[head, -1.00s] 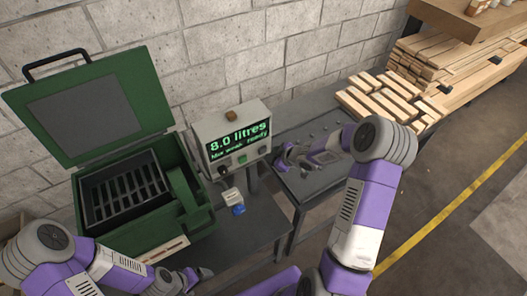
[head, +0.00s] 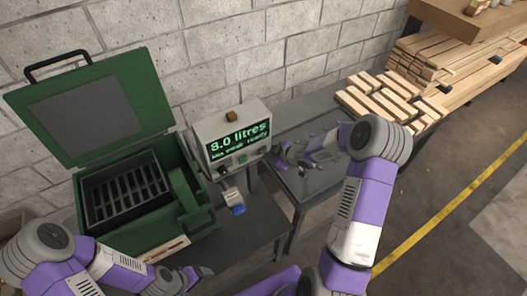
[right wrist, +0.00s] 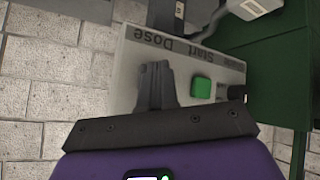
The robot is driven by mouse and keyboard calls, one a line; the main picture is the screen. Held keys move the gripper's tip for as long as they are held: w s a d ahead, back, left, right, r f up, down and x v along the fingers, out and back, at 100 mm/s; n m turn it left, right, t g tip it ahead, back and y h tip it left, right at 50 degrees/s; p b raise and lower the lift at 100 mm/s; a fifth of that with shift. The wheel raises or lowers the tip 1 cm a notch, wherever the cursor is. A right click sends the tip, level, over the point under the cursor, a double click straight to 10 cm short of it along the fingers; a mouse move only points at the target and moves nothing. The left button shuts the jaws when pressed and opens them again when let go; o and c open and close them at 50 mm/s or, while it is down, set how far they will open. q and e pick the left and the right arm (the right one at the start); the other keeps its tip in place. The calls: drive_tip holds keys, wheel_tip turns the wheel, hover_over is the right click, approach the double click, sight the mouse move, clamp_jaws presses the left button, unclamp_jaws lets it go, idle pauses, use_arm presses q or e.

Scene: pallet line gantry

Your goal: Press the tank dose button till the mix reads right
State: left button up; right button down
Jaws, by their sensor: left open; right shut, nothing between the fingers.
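Ready". The green Start button (right wrist: 202,87) is beside my right fingers; it also shows in the head view (head: 243,159). My right gripper (right wrist: 156,68) is shut and empty, its tips at the panel by the "Dose" label (right wrist: 151,38). The dose button is hidden behind the fingers, so contact cannot be told. My left gripper (head: 207,272) is open and empty, low in front of the bench.
A green tank with raised lid (head: 96,100) and black grate stands left of the box. A black knob (head: 222,171) is on the panel. Timber (head: 385,100) is stacked at the right.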

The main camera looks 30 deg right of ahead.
drive_tip(key=shift+w+p, duration=0.35)
drive_tip(key=shift+w, duration=0.15)
idle(0.3)
drive_tip(key=shift+s, duration=0.1)
drive_tip(key=shift+s+b, duration=0.4)
drive_tip(key=shift+s, duration=0.45)
drive_tip(key=s, duration=0.3)
drive_tip(key=s+b, duration=0.1)
drive_tip(key=s, duration=0.1)
drive_tip(key=shift+d, duration=0.25)
drive_tip(key=shift+a+f, duration=0.1)
idle(0.6)
